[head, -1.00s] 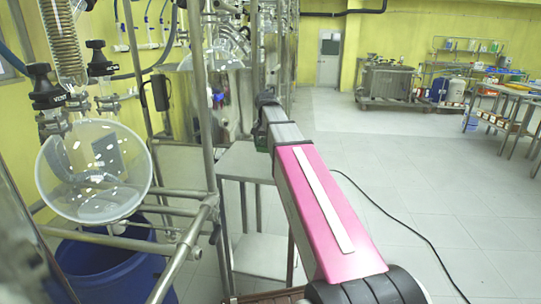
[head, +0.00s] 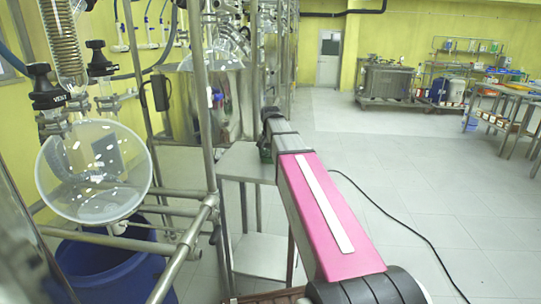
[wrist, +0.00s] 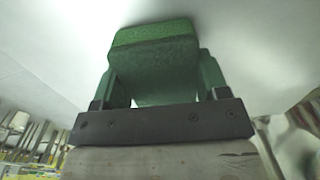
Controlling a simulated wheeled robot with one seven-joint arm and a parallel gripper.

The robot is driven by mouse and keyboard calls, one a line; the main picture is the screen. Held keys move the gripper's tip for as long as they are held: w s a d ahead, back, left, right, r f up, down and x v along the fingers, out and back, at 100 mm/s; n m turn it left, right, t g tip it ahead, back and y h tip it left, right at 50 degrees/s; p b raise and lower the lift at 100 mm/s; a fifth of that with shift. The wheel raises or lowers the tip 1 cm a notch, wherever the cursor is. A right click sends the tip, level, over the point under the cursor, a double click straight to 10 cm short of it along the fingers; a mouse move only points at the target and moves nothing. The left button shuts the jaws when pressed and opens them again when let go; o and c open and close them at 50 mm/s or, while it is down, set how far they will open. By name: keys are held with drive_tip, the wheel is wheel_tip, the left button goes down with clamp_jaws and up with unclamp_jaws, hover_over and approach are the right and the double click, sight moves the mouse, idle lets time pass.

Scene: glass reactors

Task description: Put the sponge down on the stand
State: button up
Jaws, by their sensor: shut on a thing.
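The green sponge (wrist: 155,72) fills the middle of the wrist view. My gripper (wrist: 158,82) is shut on it, with one finger on each side. In the head view a small green part of the sponge or the fingers shows at the far end of my arm, over the grey metal stand (head: 238,160). The rest of the gripper is hidden behind my pink and grey arm. A pale flat surface surrounds the sponge in the wrist view. I cannot tell whether the sponge touches the stand.
A round glass flask (head: 93,172) in a metal frame (head: 205,215) is on the left, above a blue barrel (head: 110,270). The stand has a lower shelf (head: 262,256). A black cable (head: 410,228) lies on the open floor to the right.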

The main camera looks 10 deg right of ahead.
drive_tip(key=o, duration=1)
drive_tip(key=shift+c, duration=0.2)
wheel_tip(320, 180, up, 12)
drive_tip(key=shift+s+r, duration=0.1)
